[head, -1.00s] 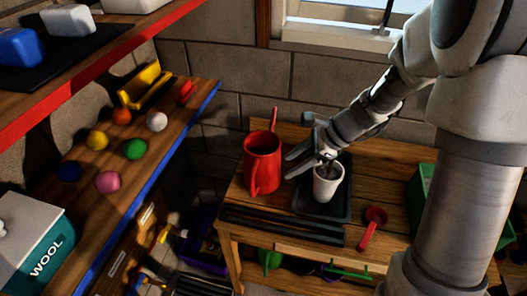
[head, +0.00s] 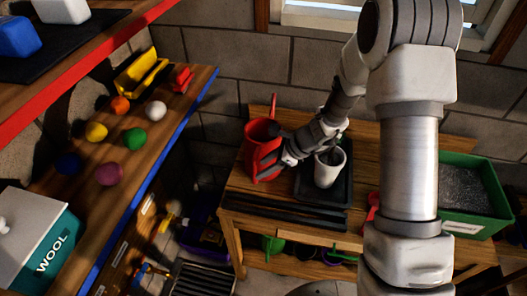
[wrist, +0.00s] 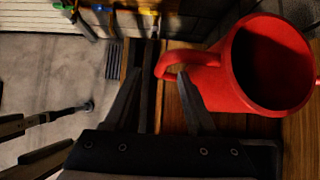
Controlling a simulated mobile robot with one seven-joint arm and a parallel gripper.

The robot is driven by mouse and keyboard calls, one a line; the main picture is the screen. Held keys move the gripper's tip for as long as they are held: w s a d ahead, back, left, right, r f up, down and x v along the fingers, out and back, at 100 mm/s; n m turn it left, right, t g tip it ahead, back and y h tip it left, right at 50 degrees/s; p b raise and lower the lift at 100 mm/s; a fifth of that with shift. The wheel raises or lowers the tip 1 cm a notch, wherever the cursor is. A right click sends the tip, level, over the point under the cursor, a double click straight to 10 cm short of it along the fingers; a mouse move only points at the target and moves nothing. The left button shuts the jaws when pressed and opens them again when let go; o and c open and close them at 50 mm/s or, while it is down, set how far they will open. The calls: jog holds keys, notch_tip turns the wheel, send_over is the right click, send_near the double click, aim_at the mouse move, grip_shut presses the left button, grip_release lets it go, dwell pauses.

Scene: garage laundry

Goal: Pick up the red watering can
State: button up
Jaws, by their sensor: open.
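The red watering can (head: 262,158) stands upright on the left part of the wooden bench, its spout pointing up at the back. In the wrist view its open round body (wrist: 275,70) fills the upper right, and its curved handle (wrist: 172,58) points left. My gripper (wrist: 160,82) is open and empty, its two fingers spread. The handle's end shows just beyond and between the fingertips; I cannot tell whether they touch. In the head view my gripper (head: 270,170) covers part of the can's right side.
A white pot (head: 330,170) stands on a black tray (head: 309,190), close to my wrist. Dark flat strips (head: 280,214) lie along the bench front. A red scoop (head: 373,202) is partly hidden by my arm. A green bin (head: 468,220) sits at right.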

aim_at(254, 172)
jog(key=shift+x, duration=2.95)
jog(key=shift+w+d+f, duration=0.1)
jog(key=shift+w, duration=0.05)
grip_shut()
jog(key=shift+w, duration=0.15)
